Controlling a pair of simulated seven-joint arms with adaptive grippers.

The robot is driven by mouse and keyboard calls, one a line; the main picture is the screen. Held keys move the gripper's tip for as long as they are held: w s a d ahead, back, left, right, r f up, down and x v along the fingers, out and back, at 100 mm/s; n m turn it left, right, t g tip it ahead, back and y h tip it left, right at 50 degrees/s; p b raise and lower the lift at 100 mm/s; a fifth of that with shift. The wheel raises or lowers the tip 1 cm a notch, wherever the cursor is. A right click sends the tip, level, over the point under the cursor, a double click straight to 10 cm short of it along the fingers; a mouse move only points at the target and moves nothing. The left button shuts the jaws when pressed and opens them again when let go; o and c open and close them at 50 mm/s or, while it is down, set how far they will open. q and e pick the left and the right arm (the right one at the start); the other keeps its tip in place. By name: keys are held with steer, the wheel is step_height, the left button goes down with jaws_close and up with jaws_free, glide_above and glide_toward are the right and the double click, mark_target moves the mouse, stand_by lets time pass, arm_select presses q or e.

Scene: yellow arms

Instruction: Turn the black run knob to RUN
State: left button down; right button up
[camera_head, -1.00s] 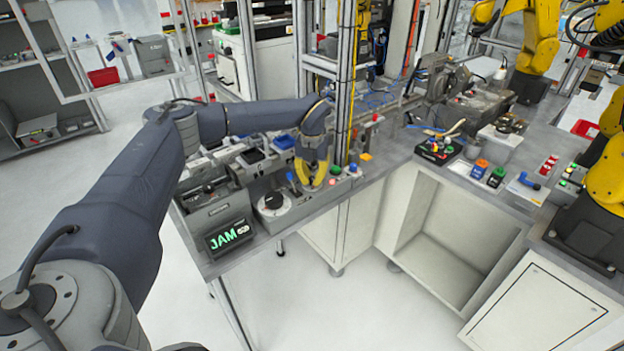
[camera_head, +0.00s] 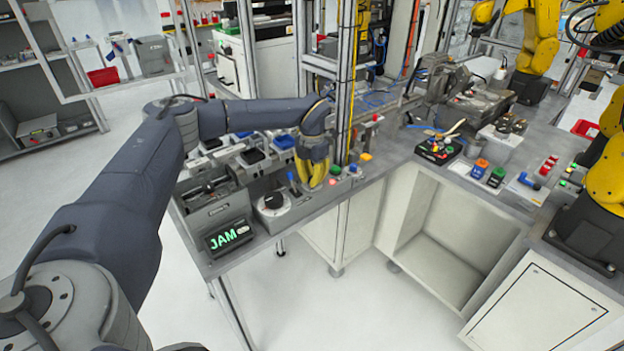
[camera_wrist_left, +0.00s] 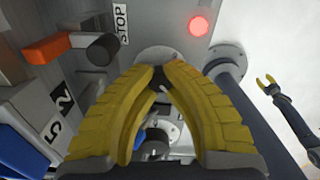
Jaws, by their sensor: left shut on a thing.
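My left gripper (camera_head: 315,182) reaches down over the grey control panel at the bench edge. In the left wrist view its yellow fingertips (camera_wrist_left: 160,74) are closed together on a small black knob (camera_wrist_left: 158,78), in front of a round grey plate (camera_wrist_left: 160,55). The fingers hide most of the knob, so I cannot read its position. A STOP label (camera_wrist_left: 121,22) is printed on the panel near the plate. The knob is hidden in the head view.
A red light (camera_wrist_left: 198,26) glows beside the knob. A display (camera_head: 228,236) reads JAM in green.

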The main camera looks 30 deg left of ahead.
arm_select(q)
steer(key=shift+s, duration=0.1)
steer(key=c, duration=1.2)
jaws_free()
step_height(320, 180, up, 12)
